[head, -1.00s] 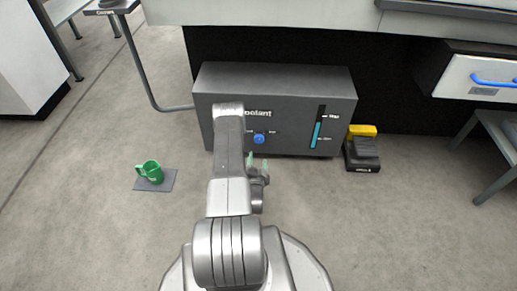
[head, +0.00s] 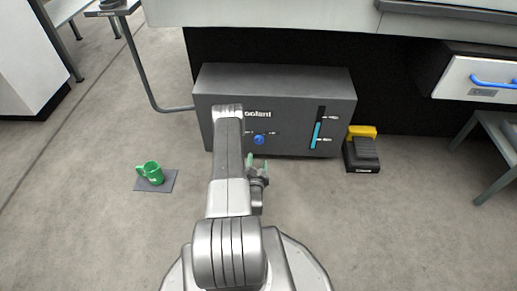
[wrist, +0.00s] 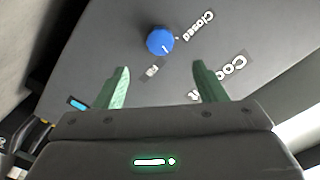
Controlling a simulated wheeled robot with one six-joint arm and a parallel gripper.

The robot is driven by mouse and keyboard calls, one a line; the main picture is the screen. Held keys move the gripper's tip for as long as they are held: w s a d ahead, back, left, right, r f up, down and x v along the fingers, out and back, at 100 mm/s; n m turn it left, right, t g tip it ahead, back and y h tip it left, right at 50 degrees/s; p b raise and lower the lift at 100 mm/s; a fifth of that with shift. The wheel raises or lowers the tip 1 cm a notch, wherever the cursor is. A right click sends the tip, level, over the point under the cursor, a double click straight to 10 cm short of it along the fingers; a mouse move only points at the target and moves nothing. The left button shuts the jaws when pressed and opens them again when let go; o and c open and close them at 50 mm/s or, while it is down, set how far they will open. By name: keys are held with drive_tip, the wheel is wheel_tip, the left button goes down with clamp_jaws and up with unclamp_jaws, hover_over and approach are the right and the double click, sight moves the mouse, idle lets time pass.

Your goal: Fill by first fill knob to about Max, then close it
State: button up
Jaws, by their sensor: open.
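The dark grey coolant tank (head: 285,85) stands on the floor ahead. Its blue fill knob (head: 259,140) is on the front face and also shows in the wrist view (wrist: 160,40), between the Closed and Fill labels. A white mark on the knob points to its lower right there. The level gauge (head: 317,130) has a cyan column whose top is a little below the Max mark; only a bit of cyan (wrist: 78,103) shows in the wrist view. My gripper (wrist: 160,72) is open and empty, its green fingers apart from the knob and facing the panel.
A yellow-and-black foot pedal (head: 362,150) stands right of the tank. A grey pole (head: 145,65) rises at left. The floor in front is mostly clear.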

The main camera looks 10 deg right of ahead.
sight(259, 142)
drive_tip(key=b+x, duration=0.3)
drive_tip(key=x, duration=0.8)
drive_tip(key=shift+w+d, duration=0.1)
drive_tip(key=shift+w, duration=0.1)
drive_tip(key=shift+c, duration=0.5)
drive_tip(key=c, duration=0.9)
drive_tip(key=shift+n, duration=0.3)
drive_tip(key=n, duration=0.4)
drive_tip(key=shift+n, duration=0.3)
drive_tip(key=n, duration=0.5)
drive_tip(key=shift+f, duration=0.1)
drive_tip(key=shift+s+n, duration=0.1)
drive_tip(key=shift+n, duration=0.2)
